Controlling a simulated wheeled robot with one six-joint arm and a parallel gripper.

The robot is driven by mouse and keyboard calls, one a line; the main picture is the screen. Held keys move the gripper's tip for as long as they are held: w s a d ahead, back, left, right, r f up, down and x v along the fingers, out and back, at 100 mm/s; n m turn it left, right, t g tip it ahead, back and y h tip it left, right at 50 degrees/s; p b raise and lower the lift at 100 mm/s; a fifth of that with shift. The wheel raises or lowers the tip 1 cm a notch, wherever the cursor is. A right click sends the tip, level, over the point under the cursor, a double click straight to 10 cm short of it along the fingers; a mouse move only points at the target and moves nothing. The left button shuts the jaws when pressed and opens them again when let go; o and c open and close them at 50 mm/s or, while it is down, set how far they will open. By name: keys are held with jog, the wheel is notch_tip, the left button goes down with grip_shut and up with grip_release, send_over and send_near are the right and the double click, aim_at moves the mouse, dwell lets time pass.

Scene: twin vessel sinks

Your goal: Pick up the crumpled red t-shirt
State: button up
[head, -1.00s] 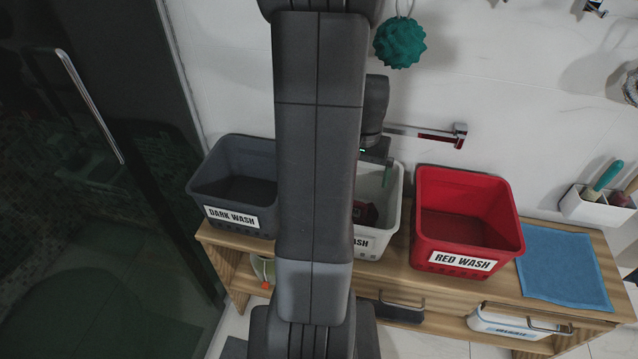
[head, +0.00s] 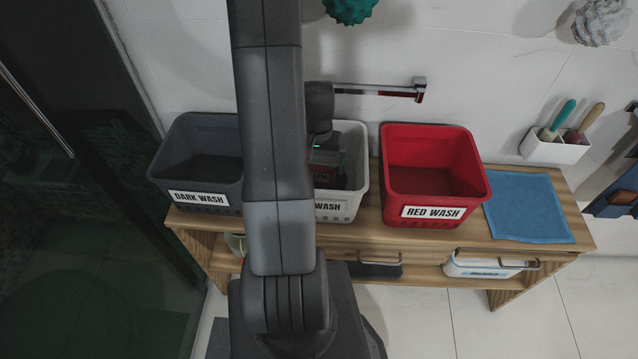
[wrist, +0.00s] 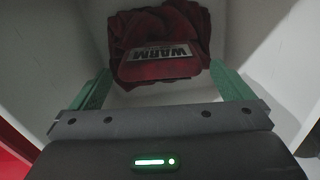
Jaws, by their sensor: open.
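The crumpled red t-shirt (wrist: 160,50) lies inside the white bin, dark red with a "WARM" print, in the wrist view. A part of it also shows in the head view (head: 328,178) beneath my gripper. My gripper (wrist: 165,92) is inside the white bin (head: 352,190), its green fingers spread apart with nothing between them near their bases. The shirt sits at and beyond the fingertips, near the bin's far wall. From these views I cannot tell whether the fingertips touch it. My arm hides the left part of the white bin in the head view.
The white bin stands between a grey "DARK WASH" bin (head: 202,165) and a red "RED WASH" bin (head: 432,190) on a wooden bench (head: 365,233). A blue cloth (head: 528,208) lies at the bench's right. A chrome rail (head: 385,90) runs along the wall above the bins.

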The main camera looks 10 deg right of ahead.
aim_at(318, 167)
jog(key=shift+f, duration=1.5)
jog(key=c, duration=1.3)
jog(key=shift+o, duration=0.2)
jog(key=shift+r, duration=0.15)
